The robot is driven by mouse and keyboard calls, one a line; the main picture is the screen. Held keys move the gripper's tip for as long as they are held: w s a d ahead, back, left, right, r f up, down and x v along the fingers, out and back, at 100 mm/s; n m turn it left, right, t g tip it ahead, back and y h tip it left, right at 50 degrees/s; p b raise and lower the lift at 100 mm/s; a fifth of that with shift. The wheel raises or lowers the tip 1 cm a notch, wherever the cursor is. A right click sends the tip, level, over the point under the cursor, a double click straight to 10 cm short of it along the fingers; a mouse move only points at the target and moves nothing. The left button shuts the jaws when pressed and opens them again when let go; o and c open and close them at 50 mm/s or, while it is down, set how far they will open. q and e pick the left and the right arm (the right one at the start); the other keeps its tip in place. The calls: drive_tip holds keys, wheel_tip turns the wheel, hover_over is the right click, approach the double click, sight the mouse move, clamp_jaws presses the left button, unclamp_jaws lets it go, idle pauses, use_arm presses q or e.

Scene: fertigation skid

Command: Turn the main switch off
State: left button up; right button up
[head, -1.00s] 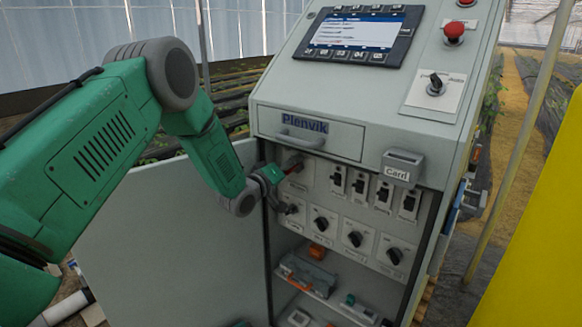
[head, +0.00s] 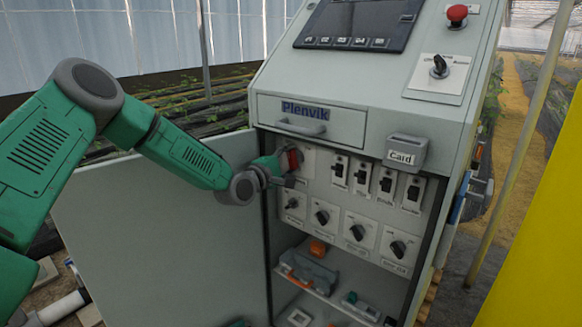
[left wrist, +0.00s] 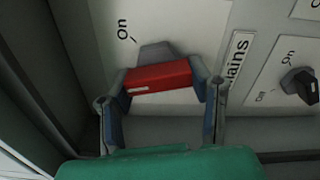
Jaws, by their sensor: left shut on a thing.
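The main switch has a red handle (head: 292,159) on the upper left of the panel inside the cabinet, under the drawer. My left gripper (head: 274,168) reaches it from the left and is shut on the handle. In the left wrist view the red handle (left wrist: 158,77) lies between the two fingers (left wrist: 164,88), on a grey base. An "On" mark shows on the pale plate beside it, and a partly cut label ends in "ains". An off mark for this switch is not visible. The display (head: 357,24) is dark. My right gripper is not in view.
Small breakers (head: 362,178) stand right of the switch, with black rotary knobs (head: 357,232) below. The cabinet door (head: 160,235) stands open at left. The drawer (head: 310,126) and card holder (head: 406,153) jut out above. A shelf below holds loose parts.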

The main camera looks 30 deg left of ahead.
use_arm(q)
drive_tip(key=n+b, duration=0.1)
drive_tip(key=f+n+b, duration=0.1)
drive_tip(key=n+b, duration=0.1)
drive_tip(key=shift+s+d+f+n, duration=0.1)
drive_tip(key=shift+s+f+n, duration=0.1)
drive_tip(key=shift+n, duration=0.1)
drive_tip(key=shift+d+r+n+b, duration=0.1)
drive_tip(key=shift+n+b, duration=1.3)
drive_tip(key=shift+b, duration=0.3)
drive_tip(key=o, duration=1)
drive_tip(key=shift+o, duration=0.9)
drive_tip(key=shift+w, duration=0.1)
drive_tip(key=shift+r, duration=0.2)
